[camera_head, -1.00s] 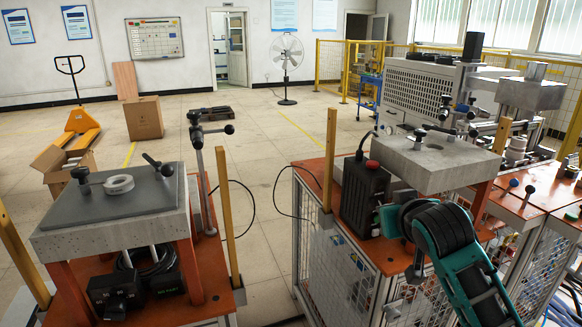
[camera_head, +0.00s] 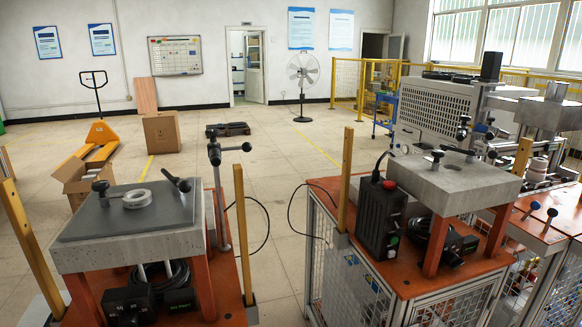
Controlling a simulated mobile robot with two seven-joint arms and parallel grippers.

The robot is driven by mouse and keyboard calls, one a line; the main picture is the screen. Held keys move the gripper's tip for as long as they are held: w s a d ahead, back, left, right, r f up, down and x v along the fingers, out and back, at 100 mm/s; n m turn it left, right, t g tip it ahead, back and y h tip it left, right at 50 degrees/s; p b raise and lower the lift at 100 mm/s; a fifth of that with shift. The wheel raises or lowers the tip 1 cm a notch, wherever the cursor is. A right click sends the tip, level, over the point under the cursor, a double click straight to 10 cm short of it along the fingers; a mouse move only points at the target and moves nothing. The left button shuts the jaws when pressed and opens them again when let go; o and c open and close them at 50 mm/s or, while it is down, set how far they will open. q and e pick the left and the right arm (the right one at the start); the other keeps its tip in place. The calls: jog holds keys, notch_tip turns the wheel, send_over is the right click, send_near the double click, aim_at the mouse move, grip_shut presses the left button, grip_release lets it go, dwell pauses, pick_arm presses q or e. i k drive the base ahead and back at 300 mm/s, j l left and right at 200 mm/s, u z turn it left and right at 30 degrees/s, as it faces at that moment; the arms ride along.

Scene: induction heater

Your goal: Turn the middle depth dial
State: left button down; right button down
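No dial marked as a depth dial can be made out clearly. The middle heater station (camera_head: 455,185) has a grey slab top with black knobbed levers (camera_head: 437,157) on it. Under the slab is a black control box (camera_head: 455,245) with small knobs, partly shaded and behind a leg. The left heater station (camera_head: 130,240) has a similar slab with a pale ring (camera_head: 137,198), black knobbed levers (camera_head: 176,180) and a black control box (camera_head: 128,305) below. A third station (camera_head: 545,115) stands at the right, partly cut off. Neither gripper is in view.
An upright post with a black cross handle (camera_head: 215,155) stands beside the left station. Yellow posts (camera_head: 346,180) rise at the station corners. A black cable (camera_head: 290,220) hangs at the gap between stations. Open tiled floor (camera_head: 275,175) lies behind. Cardboard boxes (camera_head: 162,132) stand at back left.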

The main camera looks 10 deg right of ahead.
aim_at(450, 259)
jog(key=z, duration=1.3)
